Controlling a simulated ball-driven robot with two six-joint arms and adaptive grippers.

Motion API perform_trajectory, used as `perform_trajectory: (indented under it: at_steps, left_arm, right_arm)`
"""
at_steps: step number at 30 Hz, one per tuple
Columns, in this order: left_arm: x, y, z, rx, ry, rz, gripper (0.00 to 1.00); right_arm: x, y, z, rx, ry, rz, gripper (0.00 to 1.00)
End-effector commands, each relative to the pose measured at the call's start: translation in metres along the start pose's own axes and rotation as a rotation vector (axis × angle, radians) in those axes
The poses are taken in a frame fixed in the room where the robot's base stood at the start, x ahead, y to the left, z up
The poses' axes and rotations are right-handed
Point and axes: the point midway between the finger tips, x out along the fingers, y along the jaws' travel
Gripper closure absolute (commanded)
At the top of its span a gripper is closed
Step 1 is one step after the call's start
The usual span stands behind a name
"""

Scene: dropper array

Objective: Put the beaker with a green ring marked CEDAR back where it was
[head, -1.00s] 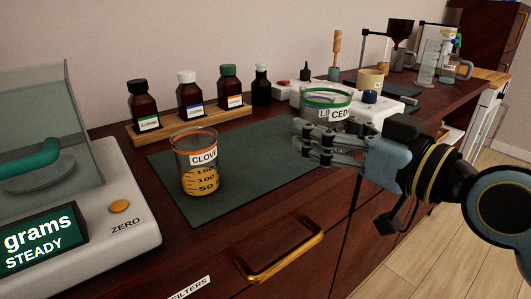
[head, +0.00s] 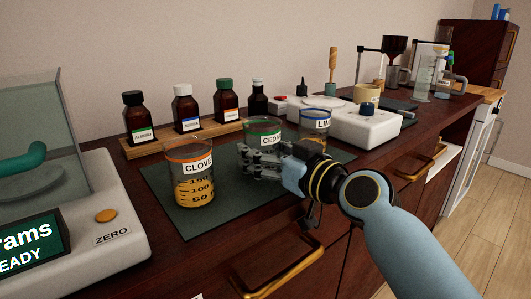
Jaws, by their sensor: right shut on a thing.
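The CEDAR beaker (head: 263,133) has a green ring and a white label, and is at the middle of the head view. It is at the dark green mat (head: 225,206), between the other two beakers. My right gripper (head: 262,161) is shut on the CEDAR beaker, its fingers covering the lower part. Whether the beaker's base touches the mat is hidden. The CLOVE beaker (head: 194,172), with an orange ring and amber content, stands to the left. A beaker with a blue ring (head: 315,122), its label partly cut off, stands to the right. My left gripper is not in view.
A wooden rack (head: 150,147) with several brown bottles stands behind the mat. A balance with a glass shield and ZERO button (head: 106,215) is at the left. A white device (head: 365,127) stands at the right. Bare mat lies in front of the CLOVE beaker.

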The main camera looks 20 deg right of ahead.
Motion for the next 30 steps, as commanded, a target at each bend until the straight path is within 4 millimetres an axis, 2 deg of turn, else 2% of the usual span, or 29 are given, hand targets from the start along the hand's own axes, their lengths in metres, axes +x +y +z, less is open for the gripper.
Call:
perform_trajectory:
  at_steps: [8, 9, 14, 15, 26, 30]
  left_arm:
    - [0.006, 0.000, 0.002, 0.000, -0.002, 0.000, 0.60]
    - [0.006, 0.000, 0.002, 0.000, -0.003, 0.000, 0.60]
    - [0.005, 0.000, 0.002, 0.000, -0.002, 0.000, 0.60]
    - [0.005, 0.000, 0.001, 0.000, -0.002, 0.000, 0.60]
    - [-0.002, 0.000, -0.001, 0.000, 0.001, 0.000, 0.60]
    - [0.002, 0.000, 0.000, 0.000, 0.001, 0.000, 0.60]
  right_arm:
    - [0.000, 0.000, 0.003, 0.000, 0.005, 0.001, 0.87]
    - [0.000, 0.000, 0.004, 0.000, 0.004, 0.000, 0.34]
    - [0.000, 0.000, 0.003, 0.000, 0.003, 0.000, 0.13]
    - [0.000, 0.000, 0.003, 0.000, 0.003, 0.000, 0.11]
    - [-0.001, 0.000, 0.001, 0.001, 0.000, 0.000, 0.11]
    - [-0.027, 0.000, 0.004, -0.002, -0.001, -0.001, 0.11]
